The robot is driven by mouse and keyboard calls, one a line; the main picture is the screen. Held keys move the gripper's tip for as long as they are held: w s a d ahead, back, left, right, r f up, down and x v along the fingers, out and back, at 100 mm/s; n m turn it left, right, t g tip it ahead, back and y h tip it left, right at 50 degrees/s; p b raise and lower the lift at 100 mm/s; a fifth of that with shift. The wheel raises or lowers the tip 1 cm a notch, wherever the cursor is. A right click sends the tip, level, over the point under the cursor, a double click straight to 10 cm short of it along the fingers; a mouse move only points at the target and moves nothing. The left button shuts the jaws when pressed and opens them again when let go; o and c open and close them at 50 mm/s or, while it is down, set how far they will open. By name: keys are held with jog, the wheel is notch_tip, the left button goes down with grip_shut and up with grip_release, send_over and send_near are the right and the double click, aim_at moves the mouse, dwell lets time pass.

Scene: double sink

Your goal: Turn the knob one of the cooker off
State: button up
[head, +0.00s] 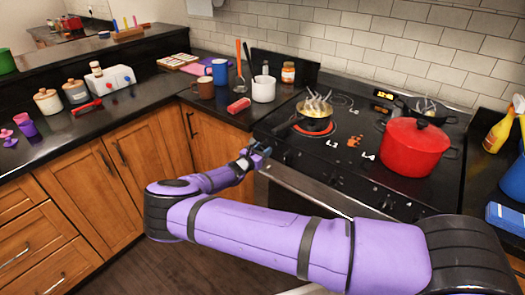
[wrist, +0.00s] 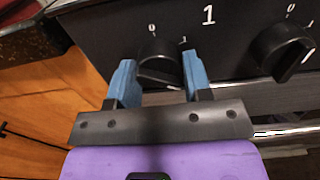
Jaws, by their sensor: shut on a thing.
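The cooker (head: 345,170) stands to the right of my gripper (head: 258,156) in the head view. In the wrist view my gripper (wrist: 159,62) has its two blue fingers on either side of a black knob (wrist: 158,68) on the cooker's dark front panel, shut on it. This knob is left of a large white "1" and has small "0" and "1" marks above it. Its lower part and exact turn angle are hard to make out. A second black knob (wrist: 283,48) is to the right, clear of the fingers. In the head view the gripped knob is hidden.
A steaming pan (head: 314,122) sits on a glowing red burner. A large red pot (head: 412,147) stands to its right, with another pan (head: 427,110) behind. A metal oven handle (head: 310,190) runs below the panel. Wooden cabinets (head: 150,160) are on the left.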

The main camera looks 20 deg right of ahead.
jog(key=shift+n, duration=0.3)
jog(key=n, duration=1.4)
jog(key=shift+s+r, duration=0.1)
jog(key=n, duration=0.4)
jog(key=shift+n, duration=2.6)
jog(key=o, duration=0.9)
